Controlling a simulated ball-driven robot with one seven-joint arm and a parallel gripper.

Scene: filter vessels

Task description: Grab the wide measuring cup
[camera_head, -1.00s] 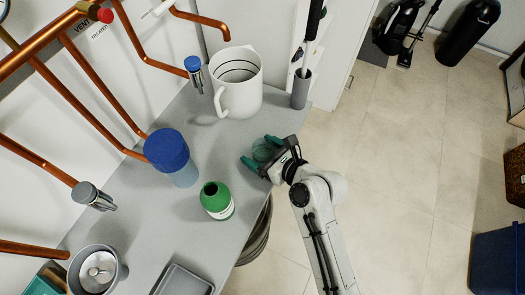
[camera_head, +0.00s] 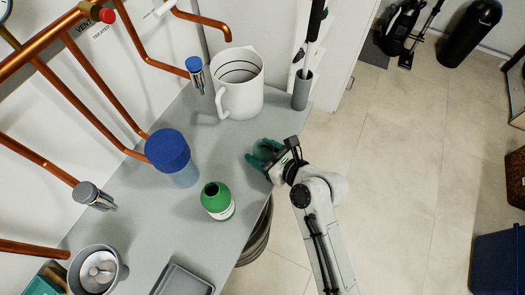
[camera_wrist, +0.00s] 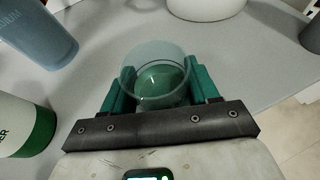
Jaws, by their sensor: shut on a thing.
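The wide measuring cup (camera_wrist: 156,78) is a short, clear, round vessel. In the wrist view it stands between the two green fingers of my gripper (camera_wrist: 160,85), which touch its sides. In the head view my gripper (camera_head: 261,155) is at the right edge of the grey counter (camera_head: 232,148), shut on the cup. The cup (camera_head: 264,151) is mostly hidden there by the fingers. Its rim faces up, and it looks upright at the counter surface; whether it is lifted I cannot tell.
A white jug (camera_head: 240,98) stands behind the cup. A green bottle (camera_head: 217,202) and a blue-lidded container (camera_head: 172,157) stand to the left. A grey holder (camera_head: 302,90) is at the counter's back right corner. Copper pipes (camera_head: 95,95) run along the wall.

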